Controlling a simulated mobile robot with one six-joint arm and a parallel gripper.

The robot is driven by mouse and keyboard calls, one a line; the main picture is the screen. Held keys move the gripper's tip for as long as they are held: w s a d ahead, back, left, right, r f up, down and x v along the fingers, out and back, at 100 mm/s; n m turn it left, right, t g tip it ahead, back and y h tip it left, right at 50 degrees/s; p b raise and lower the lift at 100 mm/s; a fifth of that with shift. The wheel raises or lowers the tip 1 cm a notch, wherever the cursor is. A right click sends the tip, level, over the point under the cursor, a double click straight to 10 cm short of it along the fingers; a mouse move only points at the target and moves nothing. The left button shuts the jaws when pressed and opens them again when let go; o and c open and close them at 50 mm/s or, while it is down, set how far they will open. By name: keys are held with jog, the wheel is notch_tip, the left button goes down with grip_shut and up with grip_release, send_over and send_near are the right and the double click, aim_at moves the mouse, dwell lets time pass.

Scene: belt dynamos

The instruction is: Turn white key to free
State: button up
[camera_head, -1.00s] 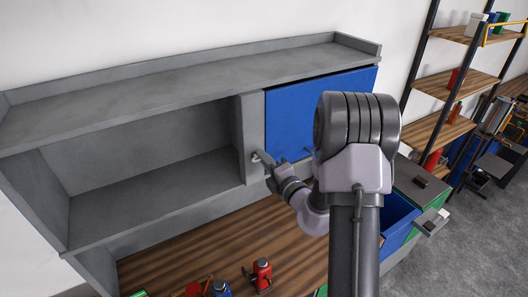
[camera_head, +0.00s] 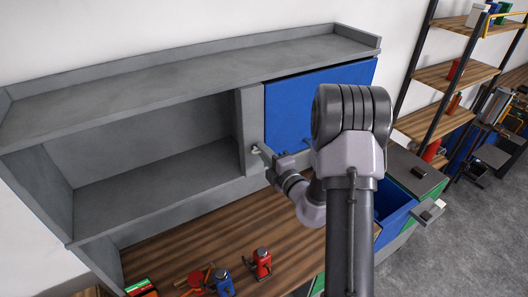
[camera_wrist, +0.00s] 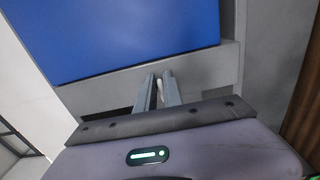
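The white key (camera_head: 256,149) is a small pale piece on the grey upright panel, just left of the blue door. My gripper (camera_head: 266,155) is at the key, coming from the lower right in the head view. In the wrist view, my gripper (camera_wrist: 159,76) has its two grey fingers a narrow distance apart, with the white key (camera_wrist: 160,90) between them. A small gap seems to show beside the key, so the fingers do not look clamped on it. The fingers partly hide the key, and its turn angle is hard to read.
The blue door (camera_head: 300,105) is right of the key; it also fills the upper wrist view (camera_wrist: 120,35). The cabinet's left compartment (camera_head: 150,150) is empty. An open blue drawer (camera_head: 392,203) is at right.

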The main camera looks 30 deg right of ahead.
jog(key=o, duration=0.3)
jog(key=shift+s, duration=0.1)
jog(key=s+p, duration=0.4)
jog(key=s, duration=1.3)
jog(key=shift+s+d, duration=0.15)
jog(key=shift+d, duration=0.1)
